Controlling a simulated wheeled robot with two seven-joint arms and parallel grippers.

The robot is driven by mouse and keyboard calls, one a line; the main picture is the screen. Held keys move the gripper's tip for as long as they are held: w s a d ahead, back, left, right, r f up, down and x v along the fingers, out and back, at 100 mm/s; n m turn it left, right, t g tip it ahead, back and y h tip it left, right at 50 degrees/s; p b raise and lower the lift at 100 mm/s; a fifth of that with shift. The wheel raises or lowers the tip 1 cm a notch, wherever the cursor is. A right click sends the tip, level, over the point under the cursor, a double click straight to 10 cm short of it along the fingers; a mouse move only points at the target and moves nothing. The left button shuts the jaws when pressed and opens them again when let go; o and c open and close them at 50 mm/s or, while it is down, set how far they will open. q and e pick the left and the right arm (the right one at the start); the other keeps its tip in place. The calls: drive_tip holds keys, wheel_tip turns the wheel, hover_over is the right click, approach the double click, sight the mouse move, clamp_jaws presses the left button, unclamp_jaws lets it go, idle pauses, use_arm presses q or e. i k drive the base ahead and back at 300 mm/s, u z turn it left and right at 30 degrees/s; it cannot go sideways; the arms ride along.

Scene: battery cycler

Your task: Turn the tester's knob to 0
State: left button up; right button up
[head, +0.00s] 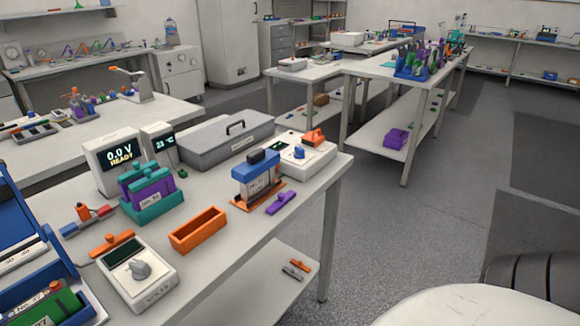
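A white box (135,285) with a dark screen and a large grey knob (139,270) lies at the front left of the near bench, an orange piece (112,243) at its back edge. The number its knob points to is too small to read. A second white device (306,160) with a blue knob (299,153) and an orange part on top sits at the bench's far right. The frame does not settle which is the tester. A white display unit (103,178) reads "0.0 V READY". Neither of my grippers is in view.
A blue case (35,225) stands at left. Open floor lies right.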

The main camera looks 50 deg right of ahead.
sight(300, 152)
drive_tip(key=i, duration=0.35)
drive_tip(key=z, duration=1.1)
